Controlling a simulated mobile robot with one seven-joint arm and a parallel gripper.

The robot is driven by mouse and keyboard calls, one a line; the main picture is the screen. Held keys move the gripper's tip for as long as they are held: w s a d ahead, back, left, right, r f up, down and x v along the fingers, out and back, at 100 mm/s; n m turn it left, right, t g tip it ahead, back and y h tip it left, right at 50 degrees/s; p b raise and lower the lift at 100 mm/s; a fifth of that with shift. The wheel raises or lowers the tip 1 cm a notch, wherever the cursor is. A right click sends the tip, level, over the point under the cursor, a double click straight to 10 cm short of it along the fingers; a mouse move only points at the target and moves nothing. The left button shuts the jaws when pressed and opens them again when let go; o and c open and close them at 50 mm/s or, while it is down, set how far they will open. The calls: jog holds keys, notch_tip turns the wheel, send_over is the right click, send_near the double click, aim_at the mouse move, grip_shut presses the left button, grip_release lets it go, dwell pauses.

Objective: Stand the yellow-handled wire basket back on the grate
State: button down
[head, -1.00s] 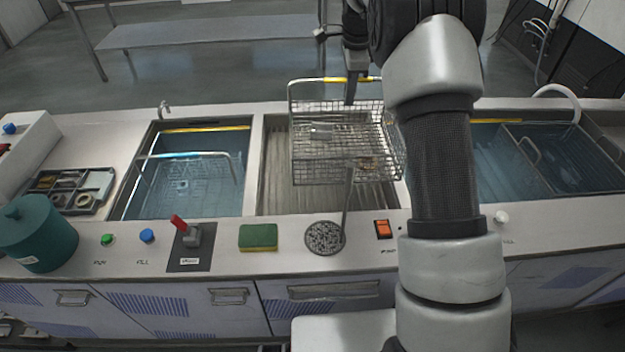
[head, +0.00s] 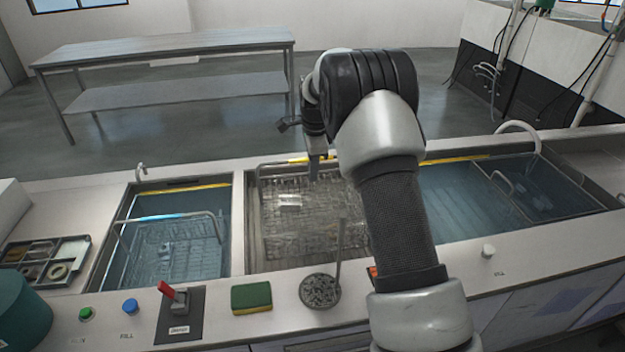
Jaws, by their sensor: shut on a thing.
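The yellow-handled wire basket (head: 300,215) hangs upright, low over the middle bay. My gripper (head: 313,172) is shut on the yellow grip of its handle (head: 295,160), at the back of the bay. A small pale piece (head: 290,201) shows inside the basket. The grate lies in the middle bay under the basket and is mostly hidden by its mesh. I cannot tell whether the basket's bottom touches it. My arm covers the right side of the bay and part of the basket.
The left tank (head: 165,255) holds liquid and another wire basket (head: 190,217). The right tank (head: 450,200) holds blue liquid. A sponge (head: 251,297), a round mesh-topped thing (head: 320,291) with an upright rod, and a red lever (head: 172,292) line the front ledge.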

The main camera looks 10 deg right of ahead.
jog(key=shift+w+f, duration=0.1)
jog(key=shift+f, duration=1.4)
jog(key=c, duration=1.8)
grip_release()
jog(key=shift+f, duration=0.1)
